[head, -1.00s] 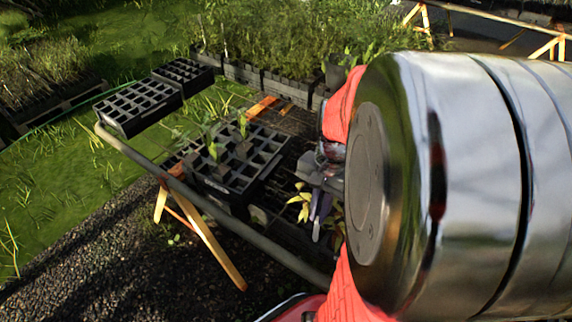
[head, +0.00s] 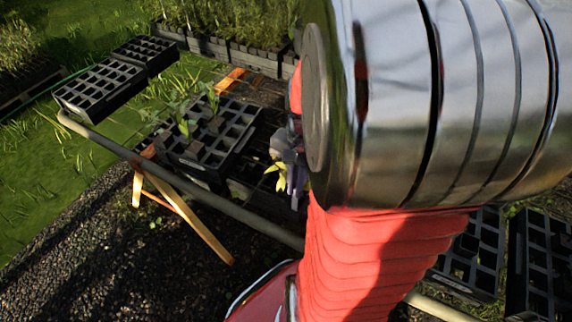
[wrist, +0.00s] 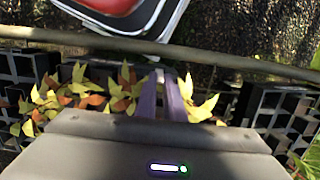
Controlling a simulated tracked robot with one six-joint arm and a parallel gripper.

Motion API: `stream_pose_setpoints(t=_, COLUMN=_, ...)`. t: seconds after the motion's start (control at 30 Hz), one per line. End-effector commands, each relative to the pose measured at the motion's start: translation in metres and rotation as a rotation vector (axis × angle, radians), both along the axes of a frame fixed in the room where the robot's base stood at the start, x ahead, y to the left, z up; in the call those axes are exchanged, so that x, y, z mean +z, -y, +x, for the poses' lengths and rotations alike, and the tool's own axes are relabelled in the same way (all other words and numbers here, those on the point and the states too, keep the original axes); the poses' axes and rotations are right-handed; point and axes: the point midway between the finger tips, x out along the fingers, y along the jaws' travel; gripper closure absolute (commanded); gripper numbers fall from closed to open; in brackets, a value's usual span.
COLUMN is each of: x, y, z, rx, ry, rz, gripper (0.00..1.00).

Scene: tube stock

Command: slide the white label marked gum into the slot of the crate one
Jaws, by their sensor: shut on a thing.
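My gripper (head: 295,190) hangs over the bench, largely hidden by my arm in the head view. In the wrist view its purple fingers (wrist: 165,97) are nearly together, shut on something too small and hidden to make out. I cannot identify the white label or read the word gum. Yellow-leaved plants (wrist: 125,92) stand around the fingers; I cannot tell whether they touch. They also show in the head view (head: 278,172). Black celled crates stand left (wrist: 22,88) and right (wrist: 268,108) of the fingers. No crate number or slot is readable.
A bench rail (head: 190,180) runs along the near edge. A celled crate with seedlings (head: 205,142) stands left of my gripper, and empty black trays (head: 100,87) lie farther left. More crates (head: 540,265) stand at right. Dense plants (head: 235,35) fill the back.

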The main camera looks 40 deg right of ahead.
Motion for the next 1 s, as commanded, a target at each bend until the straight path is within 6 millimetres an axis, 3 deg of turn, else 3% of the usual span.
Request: stream_pose_setpoints(t=1.0, x=-0.021, y=0.0, z=-0.001, rx=-0.001, ry=0.0, rz=0.0, gripper=1.0)
